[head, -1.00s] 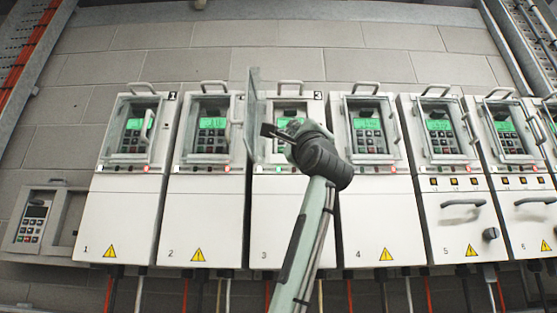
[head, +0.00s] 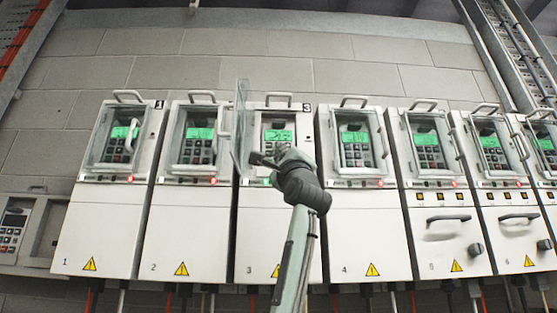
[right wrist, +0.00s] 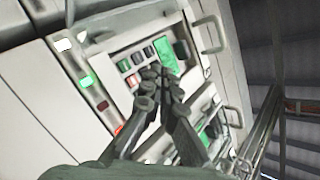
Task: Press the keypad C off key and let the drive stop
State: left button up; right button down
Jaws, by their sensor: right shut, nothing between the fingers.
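Drive 3 (head: 290,225) is a white cabinet in the middle of the row. Its clear door (head: 241,125) stands swung open to the left. Its keypad has a lit green display (head: 279,136) with dark digits. No letter C is readable on it. My right gripper (head: 258,158) is shut and empty in front of the lower part of this keypad. In the right wrist view its fingertips (right wrist: 160,78) cover some keys near a red key (right wrist: 133,80); I cannot tell whether they touch. A green lamp (right wrist: 86,82) is lit below the keypad. My left gripper is not seen.
Drive 2 (head: 183,230) and drive 4 (head: 362,230) stand close on either side, their clear doors shut with handles sticking out. A separate panel with a keypad (head: 14,232) is at far left. Drive 5 has a protruding handle (head: 448,219) and knob.

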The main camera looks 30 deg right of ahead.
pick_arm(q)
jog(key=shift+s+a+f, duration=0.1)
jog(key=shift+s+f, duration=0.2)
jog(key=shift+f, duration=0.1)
pick_arm(e)
jog(key=shift+w+d, duration=0.45)
jog(key=shift+w, duration=0.3)
jog(key=shift+w+d, duration=0.45)
jog(key=shift+w, duration=0.3)
jog(key=shift+w, duration=0.1)
jog(key=shift+w+d, duration=0.25)
jog(key=shift+w, duration=0.05)
jog(key=shift+w+d, duration=0.15)
jog(key=shift+w, duration=0.1)
dwell(0.8)
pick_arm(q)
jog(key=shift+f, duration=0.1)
pick_arm(e)
jog(key=shift+s, duration=0.1)
pick_arm(q)
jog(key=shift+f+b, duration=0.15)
jog(key=shift+b, duration=0.15)
pick_arm(e)
jog(key=shift+s+a, duration=0.35)
jog(key=shift+s, duration=0.2)
